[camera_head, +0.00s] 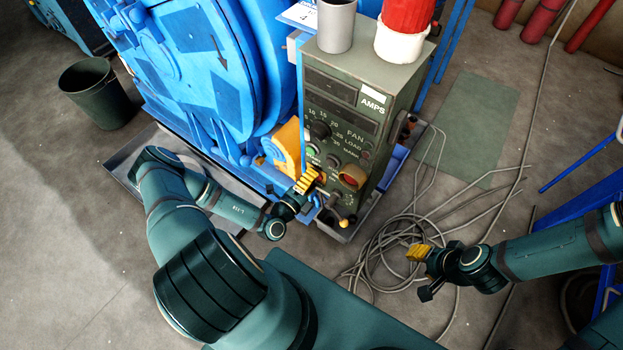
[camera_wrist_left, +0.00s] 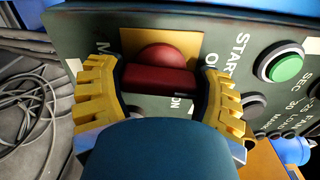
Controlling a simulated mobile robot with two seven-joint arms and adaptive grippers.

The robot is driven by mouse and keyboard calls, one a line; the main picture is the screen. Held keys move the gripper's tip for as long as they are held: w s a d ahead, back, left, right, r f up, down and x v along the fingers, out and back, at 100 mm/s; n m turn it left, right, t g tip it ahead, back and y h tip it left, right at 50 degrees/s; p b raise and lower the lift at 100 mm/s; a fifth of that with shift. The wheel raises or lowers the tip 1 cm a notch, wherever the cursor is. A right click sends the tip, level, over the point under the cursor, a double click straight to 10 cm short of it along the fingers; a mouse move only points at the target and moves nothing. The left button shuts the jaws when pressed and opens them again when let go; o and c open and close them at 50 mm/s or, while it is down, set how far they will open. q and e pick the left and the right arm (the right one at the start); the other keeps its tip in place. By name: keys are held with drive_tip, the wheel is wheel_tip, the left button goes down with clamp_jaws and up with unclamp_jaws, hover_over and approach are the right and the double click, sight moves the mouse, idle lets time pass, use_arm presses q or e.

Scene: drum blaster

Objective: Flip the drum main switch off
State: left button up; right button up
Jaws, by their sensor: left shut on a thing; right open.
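The main switch is a red rotary handle on a yellow plate (camera_wrist_left: 130,48), set in the grey-green control panel (camera_head: 340,130). In the left wrist view the red handle (camera_wrist_left: 160,79) lies between the yellow finger pads of my left gripper (camera_wrist_left: 160,92), which is shut on it. "ON" lettering shows beside it. In the head view my left gripper (camera_head: 307,181) is at the lower left of the panel face and hides most of the switch. My right gripper (camera_head: 420,254) is open and empty, over the floor to the right of the panel.
A green start button (camera_wrist_left: 285,66) is next to the switch. The blue drum machine (camera_head: 200,70) stands left of the panel. Loose cables (camera_head: 400,245) lie coiled on the floor below it. A dark bin (camera_head: 95,95) stands at the left, with open floor in front.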

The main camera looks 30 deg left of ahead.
use_arm(q)
drive_tip(key=shift+n, duration=0.6)
drive_tip(key=o, duration=1.1)
drive_tip(key=shift+o, duration=0.2)
drive_tip(key=s, duration=1.2)
drive_tip(key=shift+a, duration=0.45)
drive_tip(key=shift+d, duration=0.1)
